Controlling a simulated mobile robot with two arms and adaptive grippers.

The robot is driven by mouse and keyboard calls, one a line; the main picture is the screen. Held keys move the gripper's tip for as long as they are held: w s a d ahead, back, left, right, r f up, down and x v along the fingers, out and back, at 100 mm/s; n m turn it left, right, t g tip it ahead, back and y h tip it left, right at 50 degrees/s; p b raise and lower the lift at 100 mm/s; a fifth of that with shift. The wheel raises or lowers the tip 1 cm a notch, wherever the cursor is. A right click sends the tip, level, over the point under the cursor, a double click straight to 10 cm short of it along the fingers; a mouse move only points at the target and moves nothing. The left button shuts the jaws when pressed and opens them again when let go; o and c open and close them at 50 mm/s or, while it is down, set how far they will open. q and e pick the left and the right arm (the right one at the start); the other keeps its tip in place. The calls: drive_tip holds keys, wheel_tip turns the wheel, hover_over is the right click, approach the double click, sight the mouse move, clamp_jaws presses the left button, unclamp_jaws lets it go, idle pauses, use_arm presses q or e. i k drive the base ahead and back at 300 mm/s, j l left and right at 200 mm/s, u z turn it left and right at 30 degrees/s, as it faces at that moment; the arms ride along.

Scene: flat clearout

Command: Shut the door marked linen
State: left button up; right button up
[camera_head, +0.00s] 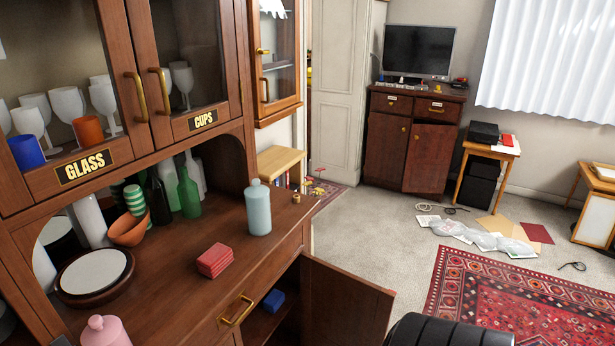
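No label reading linen is legible from here. A lower door (346,308) of the dark wooden cabinet stands open, swung out into the room. Its visible face carries no marking that I can see, and its lower part is cut off by the picture's edge. Behind it, a blue object (273,301) sits in the open compartment. The upper glazed doors marked GLASS (85,168) and CUPS (203,120) look shut.
The cabinet counter holds a pale blue bottle (258,209), a red stack (214,262) and a pink jar (105,331). A drawer handle (237,311) sticks out beside the open door. Papers (480,236) and a patterned rug (500,300) lie on the carpet.

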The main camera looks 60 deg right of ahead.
sight(340, 306)
drive_tip(key=k+l+u, duration=0.1)
drive_tip(key=l, duration=0.5)
drive_tip(key=k+l, duration=0.1)
drive_tip(key=l, duration=0.5)
drive_tip(key=k+l+u, duration=0.15)
drive_tip(key=l, duration=0.45)
drive_tip(key=k+l, duration=0.1)
drive_tip(key=l, duration=0.45)
drive_tip(key=k+l+u, duration=0.15)
drive_tip(key=l, duration=0.45)
drive_tip(key=k+l, duration=0.15)
drive_tip(key=l, duration=0.4)
drive_tip(key=k+l+u, duration=0.15)
drive_tip(key=l, duration=0.4)
drive_tip(key=k+l+u, duration=0.1)
drive_tip(key=k+l, duration=0.15)
drive_tip(key=l, duration=0.3)
